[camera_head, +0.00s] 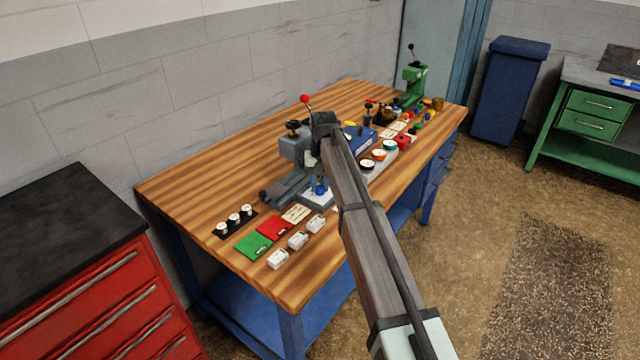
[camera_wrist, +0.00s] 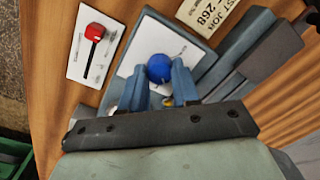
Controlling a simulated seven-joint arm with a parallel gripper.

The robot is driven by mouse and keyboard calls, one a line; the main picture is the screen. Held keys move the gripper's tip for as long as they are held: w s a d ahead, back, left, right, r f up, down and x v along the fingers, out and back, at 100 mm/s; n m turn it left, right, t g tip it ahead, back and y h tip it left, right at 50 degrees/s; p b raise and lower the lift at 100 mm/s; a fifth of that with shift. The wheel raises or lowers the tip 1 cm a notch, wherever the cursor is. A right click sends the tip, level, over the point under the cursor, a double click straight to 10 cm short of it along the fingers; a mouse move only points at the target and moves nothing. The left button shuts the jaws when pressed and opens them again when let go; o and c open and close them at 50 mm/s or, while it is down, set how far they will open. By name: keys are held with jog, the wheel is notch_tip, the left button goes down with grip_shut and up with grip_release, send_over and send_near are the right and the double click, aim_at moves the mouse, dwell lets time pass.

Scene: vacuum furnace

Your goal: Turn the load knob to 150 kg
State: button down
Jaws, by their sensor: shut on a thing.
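A blue round knob (camera_wrist: 159,65) sits on a sloped white panel (camera_wrist: 190,50) with fine markings I cannot read. The panel is on the front of the grey tester base, and the knob also shows in the head view (camera_head: 320,189). My gripper (camera_wrist: 157,76) reaches down over the panel. Its two blue-grey fingers are closed on either side of the knob. The fingers hide part of the knob and the lower part of the panel, so I cannot tell the setting. The grey tester (camera_head: 294,146) stands on the bench behind my gripper.
A white block with a red-ended lever (camera_wrist: 94,33) lies left of the panel in the wrist view. A job card (camera_wrist: 222,14) lies beyond it. Green (camera_head: 253,245) and red (camera_head: 274,228) blocks and white switch blocks (camera_head: 298,240) crowd the wooden bench (camera_head: 175,190) front. Its back left is clear.

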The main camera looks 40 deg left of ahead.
aim_at(323, 187)
jog(key=shift+m, duration=2.3)
jog(key=c, duration=0.8)
grip_release()
jog(key=r, duration=1.3)
jog(key=shift+w+d+r, duration=0.1)
jog(key=shift+d+r, duration=0.2)
jog(key=shift+r, duration=0.1)
jog(key=shift+d+f, duration=0.1)
